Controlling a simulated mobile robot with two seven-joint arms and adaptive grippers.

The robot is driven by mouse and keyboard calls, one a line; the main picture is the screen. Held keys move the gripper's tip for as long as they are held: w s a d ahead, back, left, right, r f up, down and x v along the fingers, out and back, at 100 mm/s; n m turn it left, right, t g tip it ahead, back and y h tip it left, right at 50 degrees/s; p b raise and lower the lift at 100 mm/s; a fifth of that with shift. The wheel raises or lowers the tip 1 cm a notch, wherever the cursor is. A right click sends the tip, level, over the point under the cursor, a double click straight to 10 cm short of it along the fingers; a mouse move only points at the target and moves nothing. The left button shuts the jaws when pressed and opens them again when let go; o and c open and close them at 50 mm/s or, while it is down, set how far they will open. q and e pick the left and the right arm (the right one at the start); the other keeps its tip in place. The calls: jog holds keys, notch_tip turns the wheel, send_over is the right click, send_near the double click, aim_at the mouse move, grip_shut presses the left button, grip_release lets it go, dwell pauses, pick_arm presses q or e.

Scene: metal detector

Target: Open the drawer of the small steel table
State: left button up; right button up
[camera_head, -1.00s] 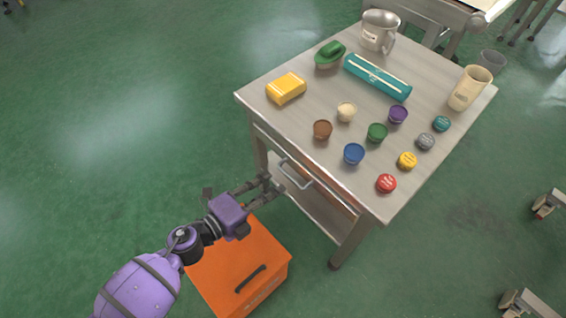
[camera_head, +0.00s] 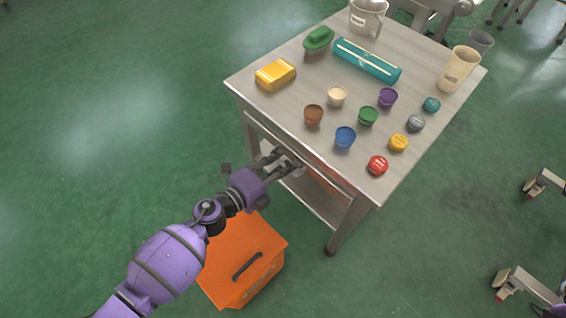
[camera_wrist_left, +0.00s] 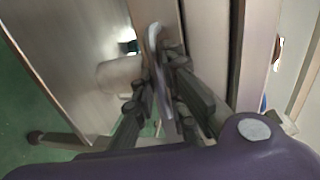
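The small steel table (camera_head: 300,105) stands right of centre in the head view. Its drawer front (camera_head: 325,172) is flush with the frame and looks closed. My left gripper (camera_head: 284,162) is at the drawer's handle, with its two fingers apart. In the left wrist view the drawer handle (camera_wrist_left: 155,50), a bent metal bar, runs between the fingers of the left gripper (camera_wrist_left: 163,80). Whether the fingers touch the bar is not clear. In the head view the gripper mostly covers the handle. My right gripper is not in view.
An orange box (camera_head: 235,250) stands on the floor beneath my left forearm. The floor at left is clear.

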pick_arm(q)
grip_shut()
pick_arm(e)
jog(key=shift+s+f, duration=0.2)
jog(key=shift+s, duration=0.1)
pick_arm(q)
jog(key=shift+s+a, duration=0.1)
jog(key=f+v, duration=0.2)
jog(key=v, duration=0.8)
jog(key=f+v, duration=0.1)
jog(key=v, duration=0.9)
jog(key=shift+s+a+f, duration=0.35)
jog(key=shift+s+a, duration=0.05)
jog(key=shift+a, duration=0.05)
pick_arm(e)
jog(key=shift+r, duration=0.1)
pick_arm(q)
jog(key=shift+o, duration=1.6)
grip_release()
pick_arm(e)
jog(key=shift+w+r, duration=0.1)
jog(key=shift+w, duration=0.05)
